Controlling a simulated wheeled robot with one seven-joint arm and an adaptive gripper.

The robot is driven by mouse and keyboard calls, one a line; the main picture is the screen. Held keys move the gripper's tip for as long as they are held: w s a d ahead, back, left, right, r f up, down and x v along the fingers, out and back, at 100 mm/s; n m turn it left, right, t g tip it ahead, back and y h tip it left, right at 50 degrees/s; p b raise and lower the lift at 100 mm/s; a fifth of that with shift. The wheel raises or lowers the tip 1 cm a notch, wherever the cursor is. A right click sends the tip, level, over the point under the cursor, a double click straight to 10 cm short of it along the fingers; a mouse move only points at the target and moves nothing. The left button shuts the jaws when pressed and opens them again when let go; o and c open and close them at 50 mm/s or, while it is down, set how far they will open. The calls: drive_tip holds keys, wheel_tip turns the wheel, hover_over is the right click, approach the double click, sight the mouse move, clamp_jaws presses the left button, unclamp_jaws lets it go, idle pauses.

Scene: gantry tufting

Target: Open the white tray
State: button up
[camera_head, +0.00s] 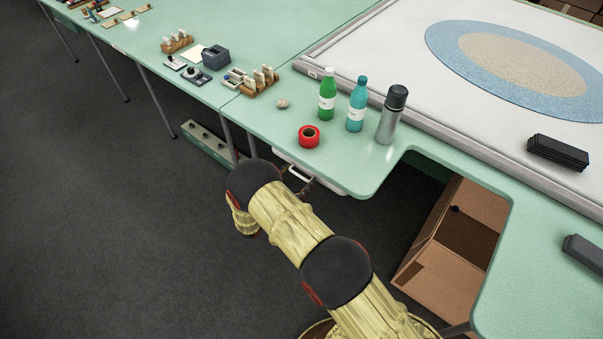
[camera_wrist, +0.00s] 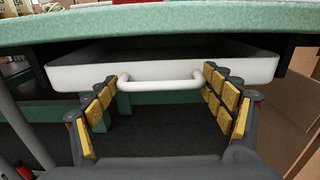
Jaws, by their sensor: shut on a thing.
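The white tray (camera_wrist: 70,77) hangs just under the green table top, with its front wall and a strip of its dark inside showing below the table edge. Its white bar handle (camera_wrist: 160,85) is on the front wall. My gripper (camera_wrist: 162,82) is shut on the handle, with one yellow-padded finger at each end of the bar. In the head view, part of the tray (camera_head: 283,154) shows at the table's edge beside my arm; my gripper is mostly hidden there. How far the tray is pulled out is hard to tell.
On the green table above stand a red tape roll (camera_head: 309,136), a green bottle (camera_head: 327,100), a teal bottle (camera_head: 356,110) and a grey flask (camera_head: 389,120). An open cardboard box (camera_head: 425,262) is at the right below the table.

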drive_tip(key=v, duration=2)
drive_tip(key=shift+b, duration=0.35)
drive_tip(key=shift+s+a+f, duration=0.15)
drive_tip(key=o, duration=1.4)
drive_tip(key=shift+c, duration=0.2)
drive_tip(key=v, duration=1.2)
drive_tip(key=shift+a, duration=0.1)
